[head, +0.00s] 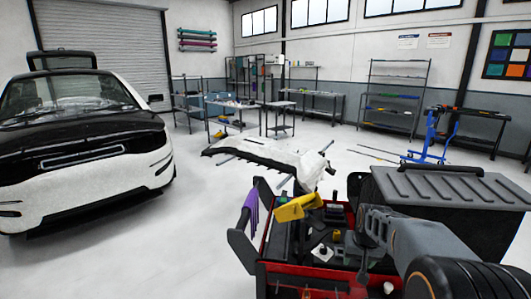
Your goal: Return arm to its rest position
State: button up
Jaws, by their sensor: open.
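My arm reaches in from the lower right corner. Its grey link runs up and left over a red tool cart (308,279), and its dark end bends down there. My gripper (364,264) is small and dark against the cart's contents. It looks open, with nothing seen between its fingers. Whether it touches anything in the cart cannot be told. Part of the cart is hidden behind my arm.
A yellow tool (296,207) and purple cloth (251,207) are at the cart's left side. A large dark case (455,190) stands right of it. A white panel (275,158) lies beyond. A black-and-white car (80,150) is left. Floor between is clear.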

jog(key=s+a+r+n+p, duration=0.1)
jog(key=s+a+r+p, duration=0.1)
jog(key=s+a, duration=0.3)
jog(key=s+a+r+n+p, duration=0.1)
jog(key=s+a+r, duration=0.4)
jog(key=s, duration=0.9)
jog(key=shift+a+r+t+p, duration=0.15)
jog(key=shift+r+t+p, duration=0.2)
jog(key=shift+p, duration=0.45)
jog(key=shift+f, duration=0.1)
jog(key=shift+c, duration=0.3)
